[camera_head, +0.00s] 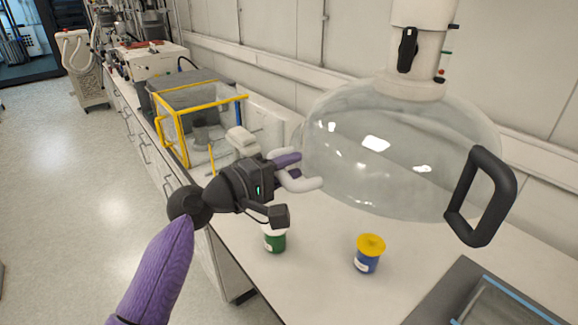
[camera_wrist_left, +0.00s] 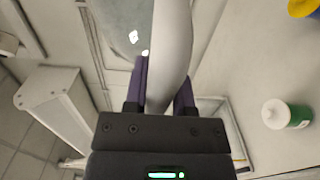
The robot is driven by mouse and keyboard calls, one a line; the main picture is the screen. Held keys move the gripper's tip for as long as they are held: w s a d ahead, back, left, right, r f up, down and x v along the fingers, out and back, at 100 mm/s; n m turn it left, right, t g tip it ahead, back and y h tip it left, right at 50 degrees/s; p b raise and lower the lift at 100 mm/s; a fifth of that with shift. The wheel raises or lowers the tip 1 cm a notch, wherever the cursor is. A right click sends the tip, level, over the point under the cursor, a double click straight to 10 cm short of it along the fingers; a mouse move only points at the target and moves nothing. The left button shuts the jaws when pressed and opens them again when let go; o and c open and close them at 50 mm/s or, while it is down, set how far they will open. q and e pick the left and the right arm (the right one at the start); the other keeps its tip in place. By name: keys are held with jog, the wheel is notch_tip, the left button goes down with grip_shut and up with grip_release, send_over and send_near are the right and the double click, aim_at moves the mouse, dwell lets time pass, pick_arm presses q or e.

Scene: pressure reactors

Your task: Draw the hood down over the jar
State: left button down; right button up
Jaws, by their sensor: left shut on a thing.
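The hood (camera_head: 370,150) is a large clear dome hanging from a white column, above the bench. It has a black handle (camera_head: 480,197) on its right and a pale grey handle (camera_head: 303,184) on its left. My left gripper (camera_head: 290,168) is shut on the pale handle, which runs between its fingers in the left wrist view (camera_wrist_left: 168,60). A blue jar with a yellow lid (camera_head: 369,252) stands upright on the bench, below the dome's rim in the picture. A green jar with a white lid (camera_head: 274,240) stands to its left, partly hidden by my gripper. My right gripper is out of view.
The white bench (camera_head: 325,285) is clear around the jars. A yellow-framed clear box (camera_head: 185,125) stands farther back, with white equipment (camera_head: 150,60) behind it. A grey tray-like unit with a blue edge (camera_head: 480,300) is at the lower right.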

pick_arm(q)
jog(key=shift+c, duration=2.4)
grip_release()
jog(key=v, duration=1)
jog(key=shift+b, duration=0.3)
